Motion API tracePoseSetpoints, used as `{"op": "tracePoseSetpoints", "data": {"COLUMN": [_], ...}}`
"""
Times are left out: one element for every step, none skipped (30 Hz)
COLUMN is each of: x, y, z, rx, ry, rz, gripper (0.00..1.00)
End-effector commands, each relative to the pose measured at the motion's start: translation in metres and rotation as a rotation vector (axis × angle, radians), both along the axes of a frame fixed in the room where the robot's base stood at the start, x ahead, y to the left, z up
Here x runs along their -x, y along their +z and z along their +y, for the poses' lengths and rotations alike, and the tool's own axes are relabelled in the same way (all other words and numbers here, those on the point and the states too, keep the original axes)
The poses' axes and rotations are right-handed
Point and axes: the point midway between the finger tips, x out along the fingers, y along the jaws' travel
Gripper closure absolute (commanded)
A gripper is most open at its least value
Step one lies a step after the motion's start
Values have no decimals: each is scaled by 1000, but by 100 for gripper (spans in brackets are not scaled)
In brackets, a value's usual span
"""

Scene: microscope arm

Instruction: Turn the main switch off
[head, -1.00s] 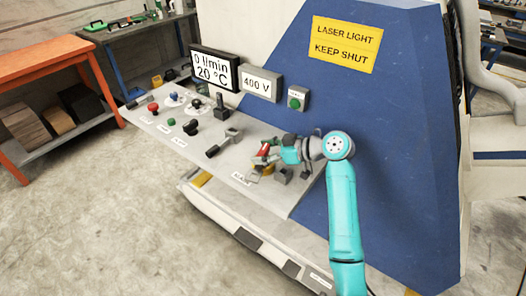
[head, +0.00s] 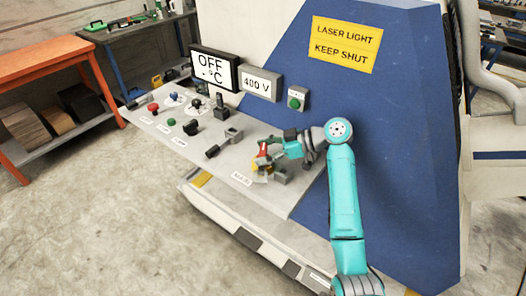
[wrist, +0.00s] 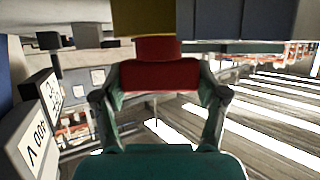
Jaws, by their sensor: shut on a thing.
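The main switch has a red handle (head: 263,150) on a yellow part, near the right end of the sloping panel in the head view. My gripper (head: 273,146) reaches it from the right. In the wrist view the red handle (wrist: 160,76) sits between the two fingers of my gripper (wrist: 160,92), which is shut on it. The yellow part (wrist: 143,18) shows above the red. My gripper hides part of the switch in the head view, so its exact angle is hard to tell.
The panel (head: 215,160) also carries a grey lever (head: 222,143), several knobs and a red button (head: 153,107). The display (head: 213,69) reads OFF and °C; the box beside it (head: 260,82) reads 400 V. A blue housing (head: 395,130) rises behind my arm.

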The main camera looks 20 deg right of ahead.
Motion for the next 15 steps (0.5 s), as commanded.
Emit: {"op": "tracePoseSetpoints", "data": {"x": [0, 0, 0, 0, 0, 0, 0, 0, 0, 0, 0, 0, 0, 0, 1], "y": [-1, -1, -1, -1, -1, -1, -1, 0, 0, 0, 0, 0, 0, 0, 1], "z": [0, 0, 0, 0, 0, 0, 0, 0, 0, 0, 0, 0, 0, -1, -2], "rx": [1, 1, 1, 1, 1, 1, 1, 1, 1, 1, 1, 1, 1, 1, 1], "ry": [-1, -1, -1, -1, -1, -1, -1, -1, -1, -1, -1, -1, -1, -1, -1], "rz": [1, 1, 1, 1, 1, 1, 1, 1, 1, 1, 1, 1, 1, 1, 1], "gripper": [21, 13, 3, 2, 2, 2, 2, 2, 2, 2, 2, 2, 2, 2, 2]}}
